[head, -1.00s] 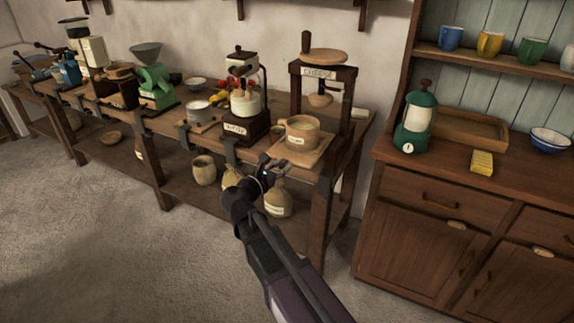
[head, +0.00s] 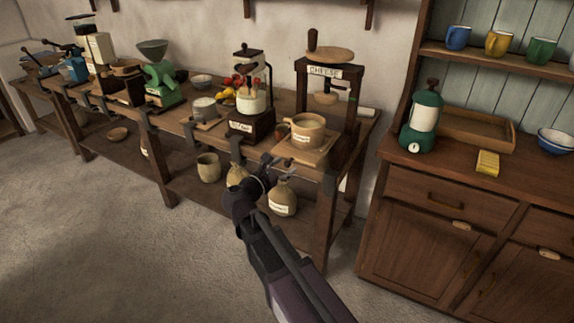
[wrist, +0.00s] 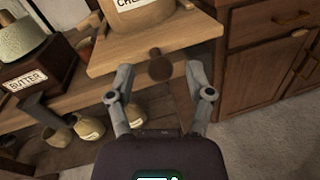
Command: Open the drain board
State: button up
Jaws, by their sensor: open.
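The drain board (head: 313,154) is a light wooden board at the front of the cheese press (head: 327,72). A round wooden tub with a label (head: 308,131) stands on it. In the wrist view the drain board (wrist: 185,42) fills the upper middle, with a dark round knob (wrist: 158,68) on its front edge. My gripper (wrist: 159,72) is open, its fingers on either side of the knob; I cannot tell whether they touch it. In the head view my gripper (head: 280,172) is just below and left of the board's front edge.
The butter churn (head: 250,105) stands left of the board on the workbench (head: 182,122). Sacks (head: 283,198) and a pot (head: 208,167) sit on the lower shelf. A wooden cabinet (head: 425,225) stands at right. The floor in front is clear.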

jog(key=v, duration=1)
jog(key=shift+s, duration=0.2)
jog(key=shift+a, duration=0.15)
jog(key=d+f+m+g+y, duration=0.2)
jog(key=d+f+m+g, duration=0.75)
jog(key=d, duration=0.65)
jog(key=s+d+f+m+g+y, duration=0.4)
jog(key=s+d+f+m+y, duration=0.55)
jog(key=m, duration=0.65)
notch_tip(320, 180, up, 20)
jog(key=p, duration=1.9)
jog(key=shift+w+a, duration=0.2)
jog(key=shift+w, duration=0.1)
jog(key=shift+f, duration=0.15)
